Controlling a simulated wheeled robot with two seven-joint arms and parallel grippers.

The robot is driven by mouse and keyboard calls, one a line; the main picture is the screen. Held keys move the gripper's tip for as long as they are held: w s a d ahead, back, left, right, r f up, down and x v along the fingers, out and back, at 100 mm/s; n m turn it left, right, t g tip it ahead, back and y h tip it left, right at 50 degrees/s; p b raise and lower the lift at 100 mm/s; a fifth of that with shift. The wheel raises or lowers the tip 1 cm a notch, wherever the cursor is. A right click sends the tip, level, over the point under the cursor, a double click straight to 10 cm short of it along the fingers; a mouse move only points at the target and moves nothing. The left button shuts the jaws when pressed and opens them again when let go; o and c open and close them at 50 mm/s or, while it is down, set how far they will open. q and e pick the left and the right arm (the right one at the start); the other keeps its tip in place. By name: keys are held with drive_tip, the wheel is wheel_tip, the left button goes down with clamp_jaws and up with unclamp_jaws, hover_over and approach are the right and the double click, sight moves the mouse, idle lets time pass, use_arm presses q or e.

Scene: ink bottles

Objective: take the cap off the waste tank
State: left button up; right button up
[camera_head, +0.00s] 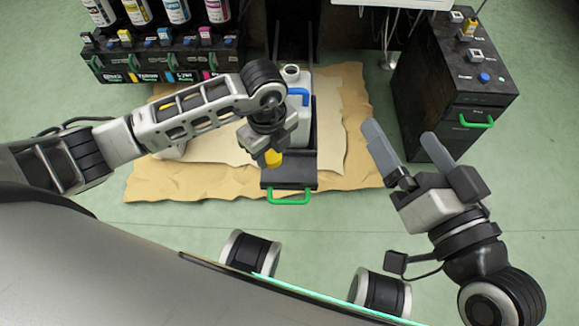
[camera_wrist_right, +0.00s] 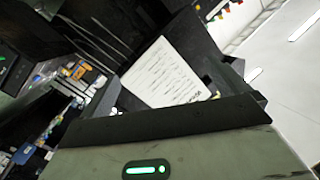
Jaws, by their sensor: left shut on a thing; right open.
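The waste tank (camera_head: 300,124) is a white container with a blue handle (camera_head: 298,95), standing in a black tray (camera_head: 288,179) with a green handle. Its round neck (camera_head: 291,73) at the top looks uncapped. My left gripper (camera_head: 266,155) is shut on a small yellow piece (camera_head: 273,159), which looks like the cap. It is in front and to the left of the tank's neck, and the arm hides part of the tank. My right gripper (camera_head: 401,134) is open and empty to the right of the tray, apart from the tank.
Brown paper (camera_head: 352,120) lies under the tray. A black cabinet (camera_head: 455,90) with small items on top stands at the right. An ink rack (camera_head: 165,60) with several bottles stands at the back left. The right wrist view shows a white printed sheet (camera_wrist_right: 166,76).

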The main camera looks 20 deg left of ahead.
use_arm(q)
drive_tip(key=b, duration=0.2)
hover_over(290, 170)
drive_tip(key=f, duration=0.5)
drive_tip(key=shift+s+a, duration=0.25)
drive_tip(key=shift+w+d+f+b, duration=0.1)
drive_tip(key=shift+w+f+b, duration=0.05)
drive_tip(key=shift+f+b, duration=0.2)
wheel_tip(290, 170, down, 2)
drive_tip(key=shift+d+f+b, duration=0.1)
drive_tip(key=shift+f+b, duration=0.15)
drive_tip(key=shift+b, duration=0.45)
drive_tip(key=shift+w+f, duration=0.1)
drive_tip(key=shift+f, duration=0.2)
use_arm(e)
wheel_tip(290, 170, up, 9)
drive_tip(key=w+d+n+t+y, duration=0.1)
drive_tip(key=n+t+y, duration=0.3)
drive_tip(key=n, duration=0.4)
drive_tip(key=shift+w+t+y, duration=0.25)
drive_tip(key=shift+t+y, duration=0.15)
drive_tip(key=shift+y, duration=0.2)
drive_tip(key=shift+r, duration=0.1)
